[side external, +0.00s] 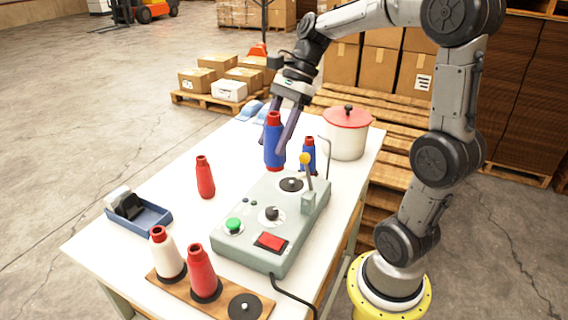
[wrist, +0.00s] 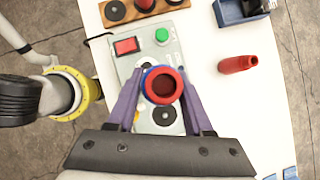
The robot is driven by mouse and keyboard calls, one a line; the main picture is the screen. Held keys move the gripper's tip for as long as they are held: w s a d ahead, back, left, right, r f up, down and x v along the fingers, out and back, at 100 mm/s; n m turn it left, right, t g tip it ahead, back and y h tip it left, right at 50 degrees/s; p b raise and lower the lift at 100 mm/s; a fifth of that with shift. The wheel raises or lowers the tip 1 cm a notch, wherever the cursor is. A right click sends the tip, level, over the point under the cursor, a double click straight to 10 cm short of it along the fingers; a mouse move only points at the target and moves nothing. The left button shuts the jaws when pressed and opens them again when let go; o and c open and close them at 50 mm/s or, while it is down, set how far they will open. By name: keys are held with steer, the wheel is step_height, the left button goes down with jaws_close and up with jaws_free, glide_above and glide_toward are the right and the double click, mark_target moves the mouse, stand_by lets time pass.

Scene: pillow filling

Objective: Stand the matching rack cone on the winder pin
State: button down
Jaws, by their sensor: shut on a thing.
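My gripper (wrist: 162,78) is shut on a blue cone with a red tip (side external: 275,146), held upright above the winder's far end. In the wrist view its red-rimmed top (wrist: 163,85) sits between the purple fingers. The winder (side external: 257,249) is a grey-green box. Its black disc with a small pale pin (side external: 291,184) is bare; it also shows in the wrist view (wrist: 165,115). The wooden rack (side external: 223,300) holds a white cone with a red tip (side external: 167,256), a red cone (side external: 202,273) and an empty black seat (side external: 245,307).
A smaller-looking blue cone (side external: 309,155) stands behind the winder, near a bent wire and the yellow-knobbed lever (side external: 305,160). A red cone (side external: 205,178) stands alone on the table. A blue tray (side external: 150,218) is at left, and a red-lidded pot (side external: 346,134) at the far right.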

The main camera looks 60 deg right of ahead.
steer(key=shift+s+d+f+m+t+h, duration=0.15)
steer(key=shift+d+f+m, duration=0.3)
steer(key=shift+d+f, duration=0.9)
steer(key=shift+w+d+f+m+t+h, duration=0.1)
steer(key=shift+d+f+m+t, duration=0.3)
steer(key=shift+d+f, duration=0.95)
steer(key=shift+s+d+f+m+t+h, duration=0.1)
steer(key=shift+d+f+m, duration=0.45)
steer(key=shift+d+f, duration=0.75)
steer(key=shift+d+f, duration=0.1)
steer(key=shift+f, duration=1.15)
steer(key=shift+c, duration=1.1)
jaws_free()
step_height(320, 180, up, 10)
